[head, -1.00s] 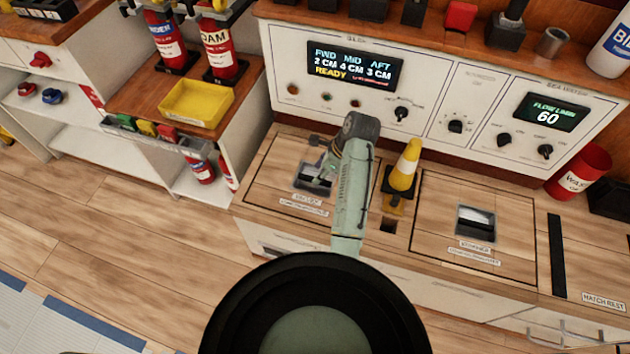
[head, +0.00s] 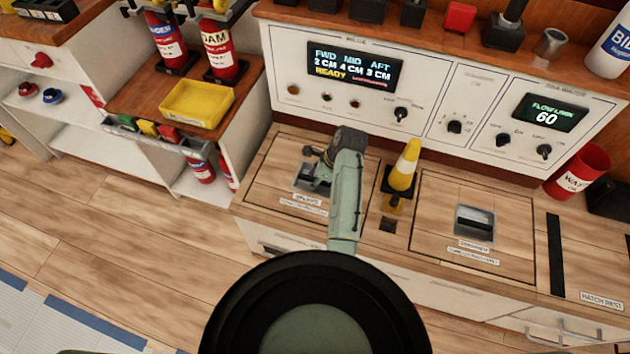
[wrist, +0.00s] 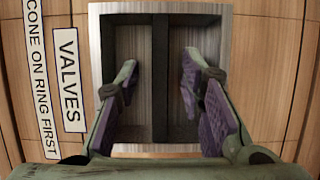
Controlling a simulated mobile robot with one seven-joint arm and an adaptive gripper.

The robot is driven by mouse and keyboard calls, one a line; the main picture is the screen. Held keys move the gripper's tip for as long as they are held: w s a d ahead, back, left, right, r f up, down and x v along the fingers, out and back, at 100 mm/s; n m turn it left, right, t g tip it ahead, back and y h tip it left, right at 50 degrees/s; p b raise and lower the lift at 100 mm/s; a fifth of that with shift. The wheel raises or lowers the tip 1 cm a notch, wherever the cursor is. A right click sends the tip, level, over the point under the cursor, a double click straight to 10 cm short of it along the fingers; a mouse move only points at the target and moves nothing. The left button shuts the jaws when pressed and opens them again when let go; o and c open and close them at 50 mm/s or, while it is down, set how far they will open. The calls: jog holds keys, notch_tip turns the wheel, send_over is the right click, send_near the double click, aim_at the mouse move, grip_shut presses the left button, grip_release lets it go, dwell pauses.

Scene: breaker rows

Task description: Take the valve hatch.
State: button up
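The valve hatch (head: 275,165) is the left wooden panel in the counter top, lying flat in its outline. In the wrist view, the label VALVES (wrist: 68,80) is beside its recessed metal handle cup (wrist: 205,32), which a dark bar (wrist: 160,60) crosses. My gripper (wrist: 157,85) is over the cup, its two purple-padded fingers apart on either side of the bar. A gap shows between each finger and the bar, and nothing is held. In the head view, my arm hides part of the hatch and my gripper (head: 318,172) is over the handle.
A yellow and white cone (head: 404,168) stands on a black base just right of the hatch, close to my arm. A second hatch (head: 440,235) with a handle lies further right. The control panel (head: 280,60) rises behind. A strip labelled HATCH REST (head: 601,301) is at far right.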

jog(key=shift+f, duration=0.1)
jog(key=shift+c, duration=0.5)
grip_shut()
dwell(0.4)
